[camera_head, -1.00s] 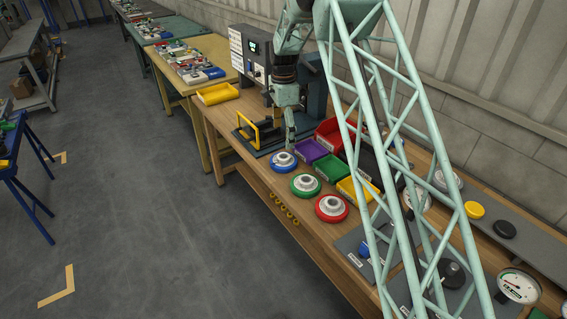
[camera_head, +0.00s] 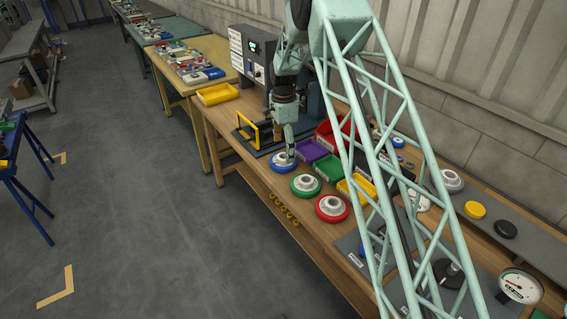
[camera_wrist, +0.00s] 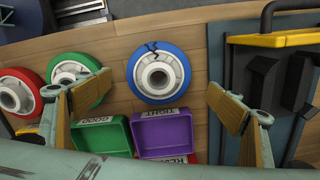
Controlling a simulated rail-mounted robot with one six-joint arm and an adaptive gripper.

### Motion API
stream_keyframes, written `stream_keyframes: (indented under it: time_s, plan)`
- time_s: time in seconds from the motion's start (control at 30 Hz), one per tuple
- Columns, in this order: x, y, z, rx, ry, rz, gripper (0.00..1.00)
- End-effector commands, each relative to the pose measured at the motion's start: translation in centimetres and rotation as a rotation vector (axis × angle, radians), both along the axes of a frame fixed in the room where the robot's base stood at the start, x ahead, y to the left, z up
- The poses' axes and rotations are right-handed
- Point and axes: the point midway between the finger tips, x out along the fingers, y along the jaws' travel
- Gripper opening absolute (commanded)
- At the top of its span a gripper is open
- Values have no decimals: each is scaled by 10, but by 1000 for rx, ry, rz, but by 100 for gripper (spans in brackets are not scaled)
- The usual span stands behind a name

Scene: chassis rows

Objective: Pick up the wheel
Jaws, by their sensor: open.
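Three wheels with pale hubs stand in a row on the wooden bench: a blue-rimmed wheel (camera_head: 281,164), a green-rimmed wheel (camera_head: 305,186) and a red-rimmed wheel (camera_head: 331,208). In the wrist view the blue wheel (camera_wrist: 159,74) lies flat, hub up, with a dark jagged crack-like mark at its upper rim. My gripper (camera_head: 291,157) is low over the blue wheel. In the wrist view my gripper (camera_wrist: 158,90) is open and empty, one finger to each side of the blue wheel, apart from it. The left finger covers part of the green wheel (camera_wrist: 74,70).
A purple bin (camera_wrist: 164,133) and a green bin (camera_wrist: 104,133) sit just below the blue wheel in the wrist view. A dark fixture with a yellow handle (camera_wrist: 279,41) stands to the right. A yellow tray (camera_head: 217,94) sits at the bench's far end.

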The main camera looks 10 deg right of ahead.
Motion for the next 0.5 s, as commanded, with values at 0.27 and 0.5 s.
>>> stream_keyframes:
  time_s: [0.27,0.5]
  plan:
    - [-1,0,-8,0,1,0,86]
    - [-3,0,-33,0,2,0,86]
